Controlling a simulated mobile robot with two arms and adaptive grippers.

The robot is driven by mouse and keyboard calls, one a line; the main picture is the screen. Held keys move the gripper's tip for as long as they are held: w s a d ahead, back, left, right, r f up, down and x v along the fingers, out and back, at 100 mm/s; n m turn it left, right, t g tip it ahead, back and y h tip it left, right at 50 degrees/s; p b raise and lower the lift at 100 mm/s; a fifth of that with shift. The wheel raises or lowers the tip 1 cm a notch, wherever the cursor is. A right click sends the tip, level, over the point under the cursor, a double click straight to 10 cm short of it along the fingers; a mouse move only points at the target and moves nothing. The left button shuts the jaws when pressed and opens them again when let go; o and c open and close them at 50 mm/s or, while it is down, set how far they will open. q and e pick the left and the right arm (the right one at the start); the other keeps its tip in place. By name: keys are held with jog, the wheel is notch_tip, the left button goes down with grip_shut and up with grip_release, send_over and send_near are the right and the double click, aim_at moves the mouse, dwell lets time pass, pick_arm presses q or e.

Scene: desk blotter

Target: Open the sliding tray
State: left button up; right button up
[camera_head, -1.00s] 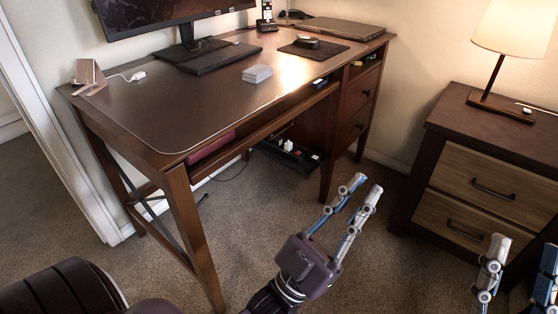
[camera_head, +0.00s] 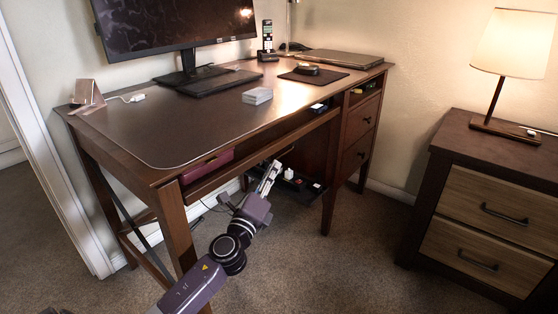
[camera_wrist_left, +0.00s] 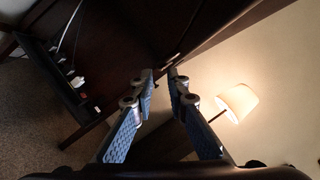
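The sliding tray (camera_head: 305,129) is a dark brown wooden shelf under the front of the desk. Its front edge runs close below the desk top, with a narrow gap between. My left gripper (camera_head: 271,172) is at the underside of the tray's front edge, near its middle; contact cannot be told. In the left wrist view, its two blue-padded fingers (camera_wrist_left: 160,74) are apart with nothing between them. A dark wooden panel fills the upper part of that view. My right gripper is out of view.
A dark red object (camera_head: 207,166) lies in the gap at the tray's left end. A cable holder (camera_head: 298,180) hangs under the desk. The desk top (camera_head: 190,125) carries a monitor (camera_head: 165,25) and a card stack (camera_head: 257,96). A nightstand (camera_head: 480,215) with a lamp stands right; carpet between is clear.

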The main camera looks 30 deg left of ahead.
aim_at(279, 157)
pick_arm(q)
jog(key=shift+b+x, duration=0.3)
jog(key=shift+x, duration=2.45)
grip_shut()
jog(key=shift+d+f, duration=0.1)
jog(key=shift+d, duration=0.5)
jog(key=s+d+p, duration=0.1)
jog(key=s+d, duration=0.1)
jog(key=d, duration=2.2)
jog(key=shift+d, duration=0.1)
grip_release()
